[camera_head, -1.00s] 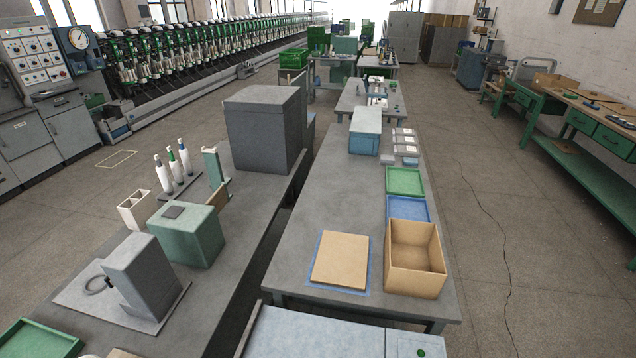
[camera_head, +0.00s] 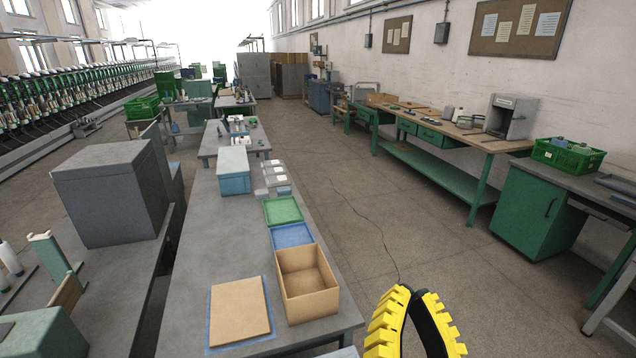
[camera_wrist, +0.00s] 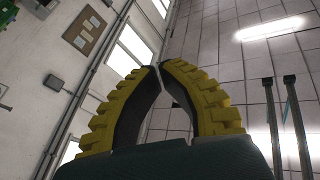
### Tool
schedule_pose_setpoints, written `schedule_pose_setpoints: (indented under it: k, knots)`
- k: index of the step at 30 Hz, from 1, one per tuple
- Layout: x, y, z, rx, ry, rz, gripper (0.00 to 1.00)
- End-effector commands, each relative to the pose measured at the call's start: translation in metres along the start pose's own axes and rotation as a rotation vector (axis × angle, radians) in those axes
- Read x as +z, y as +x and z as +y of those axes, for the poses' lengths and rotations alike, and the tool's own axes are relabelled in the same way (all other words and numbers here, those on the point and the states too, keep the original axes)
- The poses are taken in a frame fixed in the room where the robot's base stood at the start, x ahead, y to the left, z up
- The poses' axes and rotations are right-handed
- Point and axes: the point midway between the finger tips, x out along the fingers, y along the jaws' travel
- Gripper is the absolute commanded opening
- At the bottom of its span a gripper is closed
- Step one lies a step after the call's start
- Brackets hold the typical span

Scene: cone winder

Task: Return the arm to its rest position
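My gripper (camera_head: 414,293) shows at the bottom of the head view, right of centre, with yellow ribbed fingers and black inner faces. It points up, above the floor to the right of the middle table's near end. In the wrist view my gripper (camera_wrist: 158,67) has its two fingertips together, with nothing held between them. Behind the fingers the wrist view shows the ceiling, windows and wall. The rest of my arm is out of the head view.
The middle table (camera_head: 190,250) holds an open cardboard box (camera_head: 308,297), a brown board (camera_head: 240,310), and blue (camera_head: 291,236) and green (camera_head: 283,211) trays. A green workbench (camera_head: 440,172) and a green cabinet (camera_head: 540,215) line the right wall.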

Motion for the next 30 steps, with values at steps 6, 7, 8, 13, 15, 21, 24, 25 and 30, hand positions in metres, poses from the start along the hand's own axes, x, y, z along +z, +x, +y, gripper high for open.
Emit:
schedule_pose_setpoints:
  k: [6, 7, 8, 13, 15, 21, 24, 25, 30]
  knots:
    - [-0.069, -0.002, -0.040, -0.091, -0.298, 0.098, 0.00]
    - [-0.079, 0.001, -0.043, -0.091, -0.297, 0.098, 0.00]
    - [-0.088, 0.004, -0.046, -0.090, -0.296, 0.097, 0.00]
    - [-0.151, 0.022, -0.066, -0.089, -0.289, 0.095, 0.00]
    - [-0.180, 0.030, -0.075, -0.089, -0.287, 0.094, 0.00]
    - [-0.240, 0.047, -0.095, -0.088, -0.281, 0.091, 0.00]
    - [-0.248, 0.049, -0.097, -0.088, -0.279, 0.091, 0.00]
    - [-0.249, 0.049, -0.097, -0.088, -0.279, 0.091, 0.00]
    - [-0.245, 0.048, -0.096, -0.088, -0.279, 0.091, 0.00]
